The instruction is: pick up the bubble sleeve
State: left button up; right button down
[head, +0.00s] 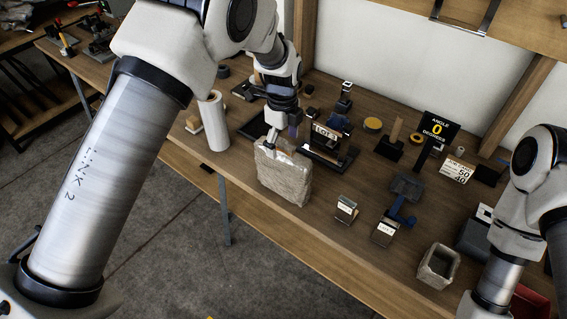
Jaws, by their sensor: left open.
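A grey-beige, rough-textured padded block (285,182), which looks like the bubble sleeve, stands upright at the front edge of the wooden bench. My left gripper (271,148) points down at its top edge, with its fingers at the upper left part of the block. The left gripper is open; whether the fingers touch the block I cannot tell. A smaller hollow sleeve of similar texture (438,266) stands at the front right. My right arm shows at the right edge, but its gripper is out of view.
A white roll (213,122) stands left of the block. Small labelled holders (346,210) and a blue-handled tool (402,212) lie to the right. A black angle sign (436,130) stands behind.

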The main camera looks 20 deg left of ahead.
aim_at(284, 155)
pick_arm(q)
notch_tip(284, 155, down, 2)
jog(key=shift+d+f+p, duration=0.15)
jog(key=shift+f+p, duration=0.05)
jog(key=shift+p, duration=0.65)
jog(key=f, duration=0.3)
jog(key=shift+w, duration=0.2)
jog(key=shift+s+r, duration=0.1)
jog(key=shift+s, duration=0.05)
jog(key=c, duration=1.1)
